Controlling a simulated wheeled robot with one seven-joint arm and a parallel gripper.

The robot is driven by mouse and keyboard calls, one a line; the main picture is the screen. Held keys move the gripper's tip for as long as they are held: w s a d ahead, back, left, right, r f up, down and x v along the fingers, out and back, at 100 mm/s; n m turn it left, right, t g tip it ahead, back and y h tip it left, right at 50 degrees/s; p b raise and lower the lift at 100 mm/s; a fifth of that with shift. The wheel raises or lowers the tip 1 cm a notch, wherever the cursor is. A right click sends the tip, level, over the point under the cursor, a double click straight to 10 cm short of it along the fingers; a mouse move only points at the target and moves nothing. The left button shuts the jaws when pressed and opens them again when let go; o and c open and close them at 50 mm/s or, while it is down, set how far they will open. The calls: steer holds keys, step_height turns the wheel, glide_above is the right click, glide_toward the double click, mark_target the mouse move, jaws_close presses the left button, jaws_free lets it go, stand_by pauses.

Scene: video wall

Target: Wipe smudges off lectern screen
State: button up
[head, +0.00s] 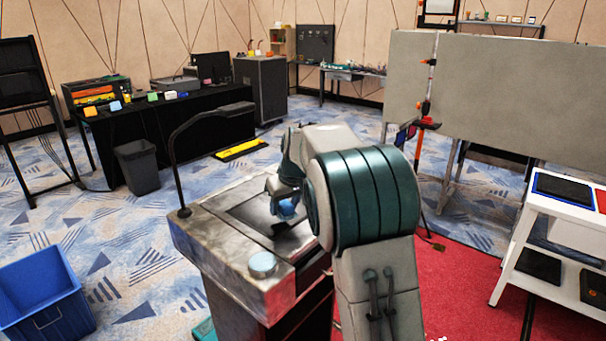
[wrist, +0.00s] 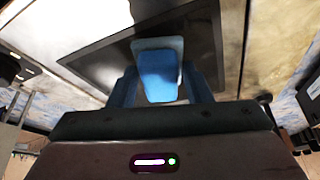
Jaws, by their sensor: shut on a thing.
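The lectern (head: 230,262) stands in front of me with a dark screen (head: 250,207) set in its mottled grey top. The screen also shows in the wrist view (wrist: 100,62). My gripper (wrist: 160,88) is shut on a blue cloth or pad (wrist: 158,70), which is at the screen; I cannot tell if it touches the glass. In the head view the blue pad (head: 287,208) is over the right part of the screen, partly hidden by my arm. Smudges on the screen cannot be made out.
A round pale blue-topped item (head: 262,264) sits on the lectern's near edge. A thin black gooseneck (head: 180,160) rises at its left corner. A blue bin (head: 44,295) stands at lower left, a white cart (head: 560,235) at right. Patterned carpet is open at left.

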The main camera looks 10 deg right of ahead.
steer(key=shift+r+p, duration=1.75)
steer(key=shift+r, duration=0.95)
